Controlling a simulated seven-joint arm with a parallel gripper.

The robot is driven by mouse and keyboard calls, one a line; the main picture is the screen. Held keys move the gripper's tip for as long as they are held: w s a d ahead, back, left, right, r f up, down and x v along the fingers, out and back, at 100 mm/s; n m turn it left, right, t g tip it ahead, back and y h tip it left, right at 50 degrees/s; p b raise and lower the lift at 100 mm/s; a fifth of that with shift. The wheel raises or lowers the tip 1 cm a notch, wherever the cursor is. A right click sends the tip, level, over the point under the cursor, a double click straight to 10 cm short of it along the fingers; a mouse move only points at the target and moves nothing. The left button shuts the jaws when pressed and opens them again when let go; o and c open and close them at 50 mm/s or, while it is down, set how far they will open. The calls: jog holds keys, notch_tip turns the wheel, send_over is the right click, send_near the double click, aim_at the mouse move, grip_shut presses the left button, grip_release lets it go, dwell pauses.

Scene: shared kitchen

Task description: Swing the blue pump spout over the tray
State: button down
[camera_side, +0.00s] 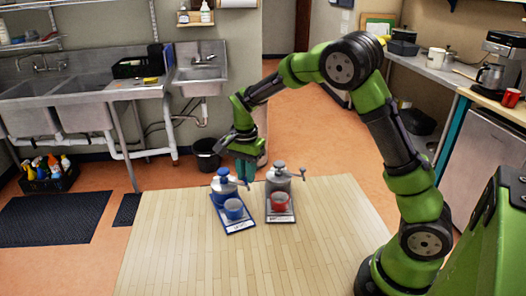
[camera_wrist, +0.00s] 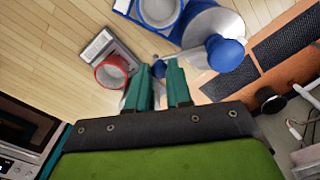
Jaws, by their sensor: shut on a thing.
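The blue pump (camera_side: 222,187) stands at the back of its blue-edged tray (camera_side: 239,228), with a blue cup (camera_side: 234,208) at the tray's front. In the wrist view the pump's blue head (camera_wrist: 226,54) is right of my fingers and the blue cup (camera_wrist: 160,10) is at the top. My gripper (camera_side: 245,181) points down just right of the pump head. The fingers partly hide the spout.
A grey pump (camera_side: 279,183) stands close on the right with a red cup (camera_side: 279,202) on its own tray (camera_side: 281,219); the red cup (camera_wrist: 112,71) is left of my fingers in the wrist view. The wooden tabletop (camera_side: 180,250) is clear in front and left.

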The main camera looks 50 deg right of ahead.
aim_at(230, 181)
jog(key=shift+w+a+m, duration=0.1)
jog(key=shift+a+m, duration=0.8)
jog(key=shift+m, duration=0.65)
jog(key=shift+w+a+m, duration=0.15)
jog(key=shift+a+m, duration=0.8)
jog(key=shift+m, duration=0.65)
jog(key=shift+w+a+m, duration=0.1)
jog(key=shift+a+m, duration=0.8)
jog(key=shift+m, duration=0.65)
jog(key=c, duration=1)
grip_release()
notch_tip(230, 181, up, 17)
